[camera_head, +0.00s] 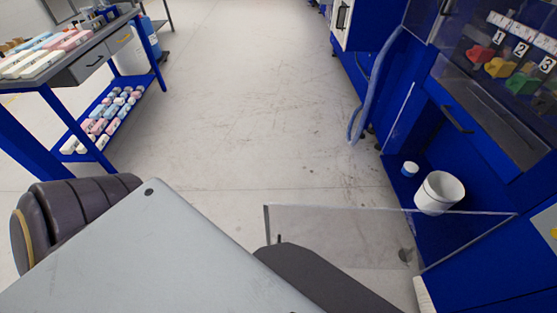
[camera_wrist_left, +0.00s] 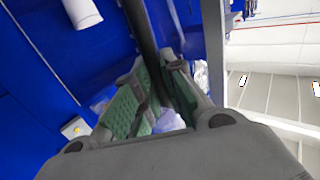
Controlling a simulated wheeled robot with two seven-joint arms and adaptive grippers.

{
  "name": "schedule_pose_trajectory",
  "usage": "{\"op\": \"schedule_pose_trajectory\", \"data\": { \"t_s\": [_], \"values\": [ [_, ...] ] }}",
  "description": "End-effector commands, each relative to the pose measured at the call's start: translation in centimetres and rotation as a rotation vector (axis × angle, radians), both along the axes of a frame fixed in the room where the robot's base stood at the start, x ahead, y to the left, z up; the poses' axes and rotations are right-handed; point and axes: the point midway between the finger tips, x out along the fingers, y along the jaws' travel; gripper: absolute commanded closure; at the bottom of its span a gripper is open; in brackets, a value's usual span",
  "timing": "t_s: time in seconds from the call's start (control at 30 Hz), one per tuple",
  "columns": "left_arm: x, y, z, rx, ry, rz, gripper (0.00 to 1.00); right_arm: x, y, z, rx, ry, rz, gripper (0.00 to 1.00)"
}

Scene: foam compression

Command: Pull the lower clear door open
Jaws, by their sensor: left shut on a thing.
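The lower clear door (camera_head: 350,232) stands swung out from the blue cabinet, its transparent panel reaching left over the floor. In the left wrist view, my left gripper (camera_wrist_left: 157,95) has its green-padded fingers shut around a dark bar (camera_wrist_left: 143,35), which looks like the door's handle. In the head view my left gripper is hidden; a dark arm link of mine crosses in front of the door's lower left part. My right gripper is in neither view.
The open lower compartment holds a white tub (camera_head: 439,193) and a small blue-and-white jar (camera_head: 410,169). Above is another clear door (camera_head: 480,100) with a black handle and coloured blocks behind it. A blue-framed workbench (camera_head: 85,70) stands at left. The middle floor is clear.

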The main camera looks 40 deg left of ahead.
Motion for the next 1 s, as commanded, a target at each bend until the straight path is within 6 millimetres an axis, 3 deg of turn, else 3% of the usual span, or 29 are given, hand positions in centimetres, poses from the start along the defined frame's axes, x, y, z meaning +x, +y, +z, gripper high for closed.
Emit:
{"op": "schedule_pose_trajectory", "data": {
  "t_s": [0.03,0.2,0.67,1.0],
  "values": [
    [0.4,-0.1,0.6,-0.001,-0.019,0.000,0.86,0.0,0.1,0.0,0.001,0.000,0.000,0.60],
    [0.4,0.0,0.6,-0.001,-0.019,0.002,0.66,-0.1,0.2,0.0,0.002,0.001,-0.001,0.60],
    [0.0,0.2,0.6,0.001,-0.016,0.004,0.66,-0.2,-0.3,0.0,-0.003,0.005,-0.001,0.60],
    [-3.1,0.2,0.3,0.000,-0.007,0.002,0.66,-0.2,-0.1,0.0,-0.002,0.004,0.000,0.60]
  ]
}}
